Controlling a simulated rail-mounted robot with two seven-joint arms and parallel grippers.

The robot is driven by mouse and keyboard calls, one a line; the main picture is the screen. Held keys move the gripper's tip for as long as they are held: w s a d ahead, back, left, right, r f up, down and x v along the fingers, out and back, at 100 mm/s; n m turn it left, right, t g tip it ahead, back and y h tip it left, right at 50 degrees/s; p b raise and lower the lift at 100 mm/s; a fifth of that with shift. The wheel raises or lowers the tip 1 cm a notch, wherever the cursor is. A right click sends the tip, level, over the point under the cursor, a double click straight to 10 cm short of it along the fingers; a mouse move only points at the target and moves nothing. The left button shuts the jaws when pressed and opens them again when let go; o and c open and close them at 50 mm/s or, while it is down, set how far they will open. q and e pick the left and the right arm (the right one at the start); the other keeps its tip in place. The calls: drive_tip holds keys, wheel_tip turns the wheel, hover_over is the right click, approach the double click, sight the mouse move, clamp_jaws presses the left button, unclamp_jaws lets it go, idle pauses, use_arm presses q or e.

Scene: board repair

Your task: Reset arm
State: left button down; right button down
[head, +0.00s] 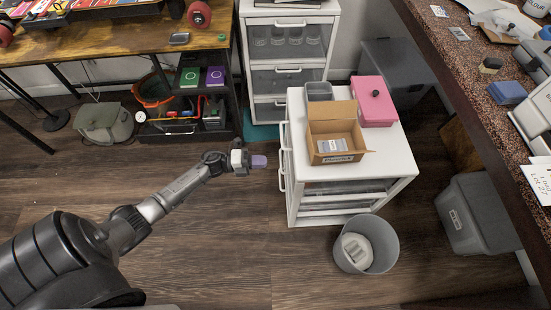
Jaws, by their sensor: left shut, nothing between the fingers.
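My left arm comes in from the lower left and reaches toward the middle of the picture. My left gripper (258,161) is shut, with nothing between its fingers. It hovers over the wooden floor, just left of the white drawer cabinet (385,187), apart from it. My right gripper is not in the picture.
An open cardboard box (346,153), a pink box (375,108) and a grey tray (320,93) sit on the white cabinet. A grey bin (391,255) stands before it. A dark shelf (236,125) stands behind my gripper. The floor (225,235) is clear.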

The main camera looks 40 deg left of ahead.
use_arm(q)
drive_tip(key=v, duration=0.5)
drive_tip(key=shift+p, duration=0.3)
